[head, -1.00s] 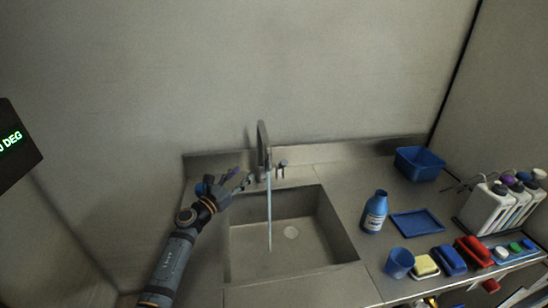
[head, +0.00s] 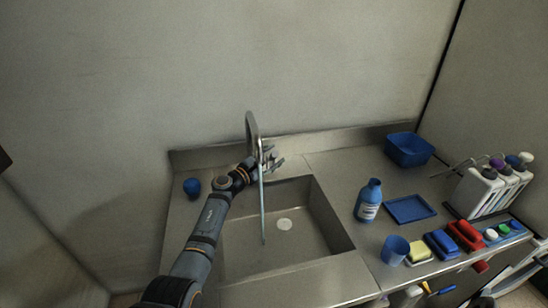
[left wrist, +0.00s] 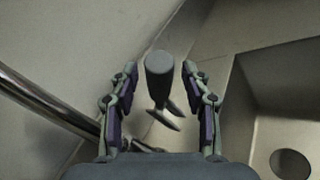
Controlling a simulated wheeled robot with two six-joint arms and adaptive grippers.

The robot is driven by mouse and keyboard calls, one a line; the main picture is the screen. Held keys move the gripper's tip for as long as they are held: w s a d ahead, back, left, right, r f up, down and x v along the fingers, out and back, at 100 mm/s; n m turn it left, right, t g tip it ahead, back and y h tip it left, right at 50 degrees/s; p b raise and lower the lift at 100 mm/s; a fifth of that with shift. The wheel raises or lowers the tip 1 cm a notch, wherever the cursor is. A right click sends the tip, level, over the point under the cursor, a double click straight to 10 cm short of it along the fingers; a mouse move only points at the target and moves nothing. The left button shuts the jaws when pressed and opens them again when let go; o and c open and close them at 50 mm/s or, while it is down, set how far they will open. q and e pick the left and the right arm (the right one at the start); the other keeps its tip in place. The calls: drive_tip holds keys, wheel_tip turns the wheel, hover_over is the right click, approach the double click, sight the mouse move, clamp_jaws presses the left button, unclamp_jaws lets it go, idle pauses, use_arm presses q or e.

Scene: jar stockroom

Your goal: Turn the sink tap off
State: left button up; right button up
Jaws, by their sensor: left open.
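The sink tap (head: 251,125) is a tall curved metal spout at the back of the sink. My left gripper (head: 270,158) is at the tap's base, just behind the stream, and partly covers the handle there. In the left wrist view, the tap handle (left wrist: 158,75) is a grey rounded lever between the two fingers of my open left gripper (left wrist: 160,90). Gaps show on both sides, so it is not clasped. The spout pipe (left wrist: 50,105) crosses the left side of that view. My right gripper is not in view.
A small blue object (head: 192,187) stands left of the sink. To the right are a blue bottle (head: 368,200), a blue tray (head: 410,209), a blue bin (head: 409,150), a blue cup (head: 395,250), a yellow sponge (head: 418,252) and several white jugs. The wall is close behind the tap.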

use_arm(q)
drive_tip(key=shift+w+d, duration=0.25)
drive_tip(key=shift+w, duration=0.1)
clamp_jaws()
